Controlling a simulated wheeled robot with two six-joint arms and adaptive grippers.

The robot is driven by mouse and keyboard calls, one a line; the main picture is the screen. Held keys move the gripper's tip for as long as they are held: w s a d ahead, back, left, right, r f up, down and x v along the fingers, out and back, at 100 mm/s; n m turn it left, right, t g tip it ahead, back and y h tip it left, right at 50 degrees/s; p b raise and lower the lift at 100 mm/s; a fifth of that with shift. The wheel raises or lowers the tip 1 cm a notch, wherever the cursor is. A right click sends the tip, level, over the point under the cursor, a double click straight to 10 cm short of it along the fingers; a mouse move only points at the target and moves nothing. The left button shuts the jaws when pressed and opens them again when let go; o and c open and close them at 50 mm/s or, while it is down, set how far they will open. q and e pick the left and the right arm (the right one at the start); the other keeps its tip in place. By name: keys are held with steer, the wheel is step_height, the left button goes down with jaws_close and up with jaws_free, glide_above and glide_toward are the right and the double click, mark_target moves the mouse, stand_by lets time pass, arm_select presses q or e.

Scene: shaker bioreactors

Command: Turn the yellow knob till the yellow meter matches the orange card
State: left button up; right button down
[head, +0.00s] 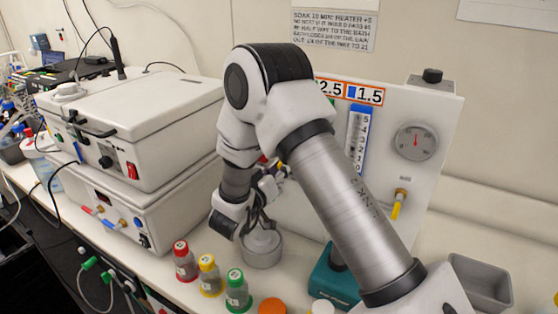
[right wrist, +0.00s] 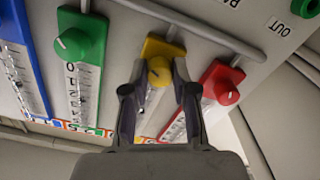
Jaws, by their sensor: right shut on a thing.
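The yellow knob (right wrist: 158,72) sits on a yellow block at the top of the yellow meter (right wrist: 150,104) in the right wrist view. My right gripper (right wrist: 158,82) has its two fingers closed on either side of the knob. The fingers and palm hide part of the meter, and its level cannot be read. An orange-bordered card (head: 349,91) on the white panel shows 2.5 and 1.5 beside a blue mark in the head view; my right arm hides its left part. My right gripper (head: 272,183) also shows in the head view, near the panel. My left gripper is not in view.
Green (right wrist: 74,43) and red (right wrist: 226,93) knobs with their meters flank the yellow one closely. A grey bar (right wrist: 190,27) crosses the panel nearby. Bottles with red, yellow and green (head: 237,291) caps and a grey round vessel (head: 262,250) stand below my arm.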

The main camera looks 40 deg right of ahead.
steer(key=shift+r+n+p, duration=0.1)
steer(key=shift+n+p, duration=0.8)
steer(key=shift+n, duration=0.3)
steer(key=c, duration=0.9)
jaws_free()
steer(key=shift+d, duration=0.15)
steer(key=shift+d+f, duration=0.25)
steer(key=v, duration=1.2)
